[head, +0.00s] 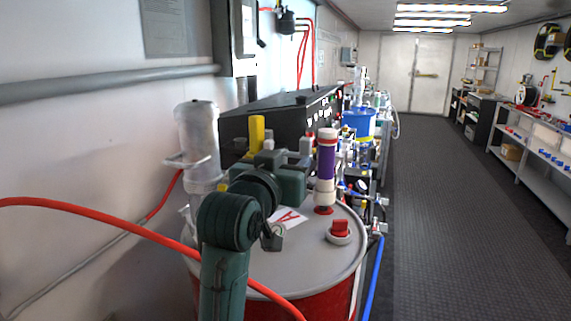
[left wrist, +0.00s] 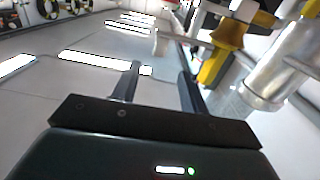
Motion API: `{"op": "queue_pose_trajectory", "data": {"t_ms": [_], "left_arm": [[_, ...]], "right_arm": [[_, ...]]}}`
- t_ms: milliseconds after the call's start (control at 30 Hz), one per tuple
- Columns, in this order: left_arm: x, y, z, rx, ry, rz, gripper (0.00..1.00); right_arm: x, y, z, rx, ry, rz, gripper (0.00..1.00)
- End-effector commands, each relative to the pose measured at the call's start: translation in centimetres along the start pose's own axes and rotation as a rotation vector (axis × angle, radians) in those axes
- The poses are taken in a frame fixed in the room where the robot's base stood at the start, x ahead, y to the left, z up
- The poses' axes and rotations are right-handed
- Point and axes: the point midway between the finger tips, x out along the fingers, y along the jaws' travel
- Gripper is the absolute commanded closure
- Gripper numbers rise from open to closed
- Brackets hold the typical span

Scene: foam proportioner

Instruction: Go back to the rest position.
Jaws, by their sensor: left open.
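My left arm, dark green, rises in front of a red drum (head: 335,300) with a grey lid (head: 300,265) in the head view. Its wrist is bent above the lid, and the fingers are not clear there. In the left wrist view my left gripper (left wrist: 158,80) is open, with two dark fingers apart and nothing between them. In that view a yellow part (left wrist: 220,65) and a silver cylinder (left wrist: 275,75) stand to the right of the fingers, apart from them as far as I can tell. My right gripper is not in view.
A white and purple cylinder (head: 327,160) and a red knob (head: 340,228) are on the lid. A red hose (head: 110,206) crosses in front at lower left. A black panel (head: 290,115) stands behind. The aisle floor (head: 440,200) to the right is clear.

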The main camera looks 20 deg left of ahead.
Motion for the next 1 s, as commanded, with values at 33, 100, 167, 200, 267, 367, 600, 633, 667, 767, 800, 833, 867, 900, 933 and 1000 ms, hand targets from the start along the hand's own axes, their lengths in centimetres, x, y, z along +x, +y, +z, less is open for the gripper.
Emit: {"op": "queue_pose_trajectory", "data": {"t_ms": [33, 100, 167, 200, 267, 367, 600, 633, 667, 767, 800, 833, 867, 900, 933, 1000], "left_arm": [[0.0, 0.0, 0.0, 0.000, 0.000, 0.000, 0.56], [0.0, 0.0, 0.0, 0.000, 0.000, 0.000, 0.56], [0.0, 0.0, 0.0, 0.000, 0.000, 0.000, 0.56], [0.0, 0.0, 0.0, 0.000, 0.000, 0.000, 0.56], [0.0, 0.0, 0.0, 0.000, 0.000, 0.000, 0.56], [0.0, 0.0, 0.0, 0.000, 0.000, 0.000, 0.56], [0.7, 0.6, 7.3, 0.038, -0.096, 0.023, 0.56], [0.7, 0.8, 9.3, 0.048, -0.120, 0.030, 0.56], [0.6, 0.9, 11.5, 0.057, -0.147, 0.038, 0.56], [-0.7, 1.6, 19.1, 0.083, -0.238, 0.075, 0.56], [-1.6, 1.8, 22.0, 0.092, -0.273, 0.090, 0.56], [-2.3, 2.0, 24.1, 0.096, -0.298, 0.101, 0.56], [-3.2, 2.2, 26.3, 0.100, -0.326, 0.113, 0.56], [-4.5, 2.4, 29.1, 0.104, -0.361, 0.130, 0.56], [-5.7, 2.6, 31.1, 0.107, -0.387, 0.142, 0.56], [-8.6, 2.9, 35.6, 0.109, -0.448, 0.170, 0.56]], "right_arm": [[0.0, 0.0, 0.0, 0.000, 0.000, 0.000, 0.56], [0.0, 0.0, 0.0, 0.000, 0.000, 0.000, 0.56], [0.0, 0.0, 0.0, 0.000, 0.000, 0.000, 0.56], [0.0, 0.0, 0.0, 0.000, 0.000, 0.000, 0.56], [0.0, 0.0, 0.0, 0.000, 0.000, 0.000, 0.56], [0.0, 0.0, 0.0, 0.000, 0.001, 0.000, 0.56], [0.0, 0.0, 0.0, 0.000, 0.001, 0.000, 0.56], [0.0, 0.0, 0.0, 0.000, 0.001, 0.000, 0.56], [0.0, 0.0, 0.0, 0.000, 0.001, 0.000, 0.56], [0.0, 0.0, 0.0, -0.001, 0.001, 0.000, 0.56], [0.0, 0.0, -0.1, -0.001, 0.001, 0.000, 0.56], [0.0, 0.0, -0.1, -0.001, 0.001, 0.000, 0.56], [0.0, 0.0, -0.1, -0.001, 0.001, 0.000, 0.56], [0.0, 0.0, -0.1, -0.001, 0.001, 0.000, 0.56], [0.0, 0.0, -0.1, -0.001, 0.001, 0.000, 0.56], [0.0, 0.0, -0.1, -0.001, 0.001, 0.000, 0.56]]}}
